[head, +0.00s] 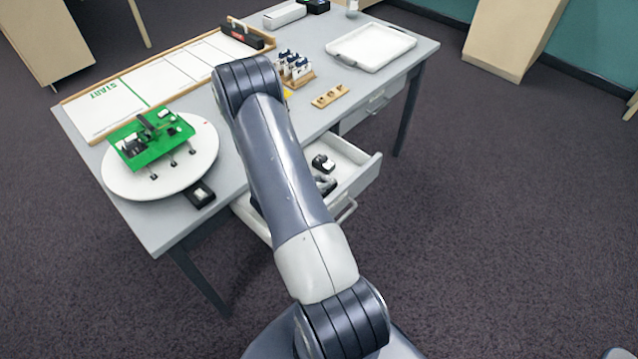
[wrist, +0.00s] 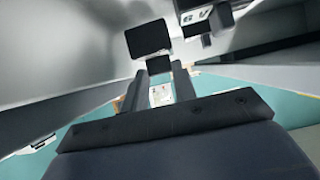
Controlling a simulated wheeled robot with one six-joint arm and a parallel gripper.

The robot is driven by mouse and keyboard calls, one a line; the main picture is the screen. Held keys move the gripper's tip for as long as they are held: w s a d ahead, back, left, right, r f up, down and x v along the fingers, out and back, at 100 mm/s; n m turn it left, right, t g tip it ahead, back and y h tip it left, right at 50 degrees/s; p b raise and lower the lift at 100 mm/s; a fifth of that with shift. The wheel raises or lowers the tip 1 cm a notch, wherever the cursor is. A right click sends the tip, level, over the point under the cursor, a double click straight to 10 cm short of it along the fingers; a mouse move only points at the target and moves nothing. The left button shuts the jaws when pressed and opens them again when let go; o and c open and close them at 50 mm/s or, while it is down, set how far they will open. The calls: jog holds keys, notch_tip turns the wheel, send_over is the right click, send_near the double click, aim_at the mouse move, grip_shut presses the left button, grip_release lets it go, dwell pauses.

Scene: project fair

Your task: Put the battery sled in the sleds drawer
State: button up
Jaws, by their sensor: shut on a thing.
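In the wrist view my gripper (wrist: 158,74) is shut on a dark block with a flat black top, which I take to be the battery sled (wrist: 148,38). Light grey drawer walls surround it there. In the head view my arm reaches down over the open drawer (head: 358,170) under the table's front edge and hides most of the gripper. A black-and-white sled-like piece (head: 323,163) lies in the drawer; a similar one (wrist: 196,15) shows in the wrist view, close to the held block. Whether the held sled touches the drawer floor I cannot tell. No drawer label is readable.
A closed drawer (head: 376,102) sits to the right under the table. On the tabletop are a white turntable (head: 130,185) with a green model (head: 150,141), a black device (head: 200,194), a rack of small bottles (head: 292,68), a wooden block (head: 330,96) and a white tray (head: 371,47).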

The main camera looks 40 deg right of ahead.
jog(key=shift+s+a+f, duration=0.1)
jog(key=shift+f, duration=0.3)
jog(key=o, duration=1)
jog(key=shift+s+f, duration=0.1)
jog(key=shift+f, duration=0.05)
jog(key=shift+r+p, duration=0.5)
jog(key=shift+r, duration=0.1)
jog(key=v, duration=1.2)
jog(key=shift+r, duration=0.25)
